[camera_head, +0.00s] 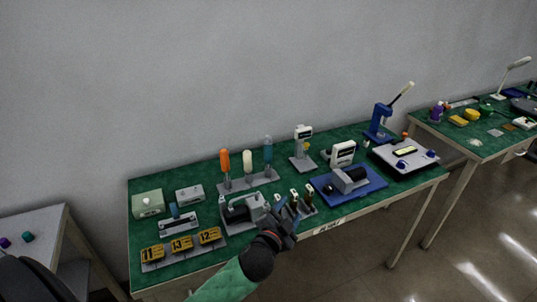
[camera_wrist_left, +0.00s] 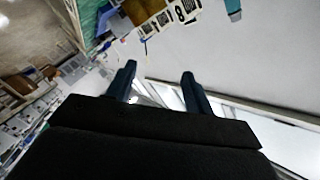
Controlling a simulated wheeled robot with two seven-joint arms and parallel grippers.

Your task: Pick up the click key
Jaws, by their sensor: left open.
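My left gripper (camera_head: 284,222) is in front of the green-topped table's front edge, next to a small rack (camera_head: 304,210) of upright pieces with pale tops. It partly hides the rack's left side. One of these pieces (camera_head: 309,192) may be the click key, but they are too small to tell. In the left wrist view my left gripper (camera_wrist_left: 159,75) is open, with its dark fingers apart and nothing held between them. My right gripper is not in view.
On the green table (camera_head: 215,265), a grey machine (camera_head: 240,210) stands left of the rack and a blue-based pump (camera_head: 349,182) stands right. Yellow number tags (camera_head: 181,244) lie at the front left. Screwdriver-like tools (camera_head: 247,162) stand behind. A second table (camera_head: 480,148) is at right.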

